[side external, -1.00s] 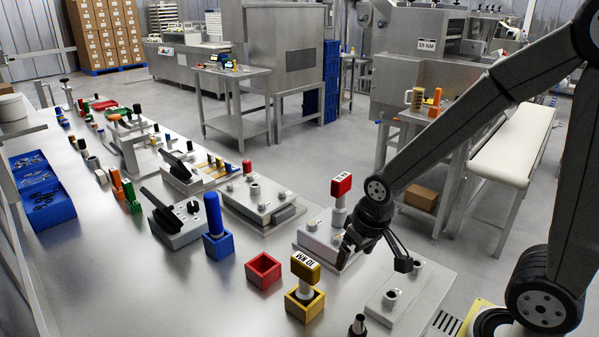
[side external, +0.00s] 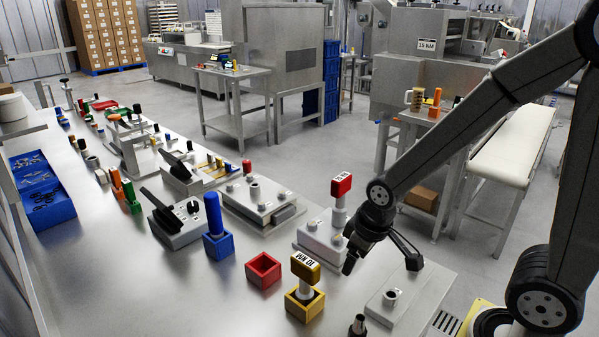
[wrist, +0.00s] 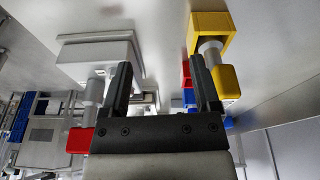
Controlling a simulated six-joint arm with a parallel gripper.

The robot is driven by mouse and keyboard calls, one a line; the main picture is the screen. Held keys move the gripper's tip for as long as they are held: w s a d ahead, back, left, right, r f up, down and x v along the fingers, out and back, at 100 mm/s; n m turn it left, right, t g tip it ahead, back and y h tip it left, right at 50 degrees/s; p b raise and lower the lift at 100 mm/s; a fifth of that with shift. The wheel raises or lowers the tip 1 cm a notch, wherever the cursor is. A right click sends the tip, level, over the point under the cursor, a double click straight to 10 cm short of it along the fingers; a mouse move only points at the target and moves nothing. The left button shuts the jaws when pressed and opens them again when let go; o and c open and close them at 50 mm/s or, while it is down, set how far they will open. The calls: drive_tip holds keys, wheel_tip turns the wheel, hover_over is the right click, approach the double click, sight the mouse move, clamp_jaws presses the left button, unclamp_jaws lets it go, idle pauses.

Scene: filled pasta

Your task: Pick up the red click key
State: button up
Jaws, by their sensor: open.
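The red click key (side external: 341,186) has a red head with a white label on a pale shaft. It stands upright in a grey block (side external: 313,238) on the steel table. My gripper (side external: 349,268) is beside the block, to the right of and lower than the key's head in the side view. In the wrist view my gripper (wrist: 160,65) is open, with nothing between its fingers. There the red key (wrist: 79,140) shows at the left, outside the left finger, its shaft running up to the grey block (wrist: 95,55).
A yellow key (side external: 305,266) stands in a yellow holder (side external: 304,307). Left of it are an empty red holder (side external: 263,270) and a blue key (side external: 214,214) in a blue holder (side external: 219,246). A grey plate (side external: 394,298) lies near the table's right edge. Bare table lies at front left.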

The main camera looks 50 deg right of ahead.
drive_tip(key=w+d+r+n+t+h, duration=0.1)
drive_tip(key=w+d+r+n, duration=0.45)
drive_tip(key=w+n, duration=0.5)
drive_tip(key=w+d+r+n, duration=0.5)
drive_tip(key=w+r+n, duration=0.1)
drive_tip(key=w+n, duration=0.45)
drive_tip(key=m+g+y, duration=0.1)
drive_tip(key=m+g, duration=0.2)
drive_tip(key=g, duration=0.1)
hover_over(342, 177)
drive_tip(key=shift+w+d+r, duration=0.15)
drive_tip(key=shift+w+r, duration=0.05)
drive_tip(key=shift+r, duration=0.1)
drive_tip(key=shift+s+f, duration=0.15)
drive_tip(key=shift+f, duration=3.75)
clamp_jaws()
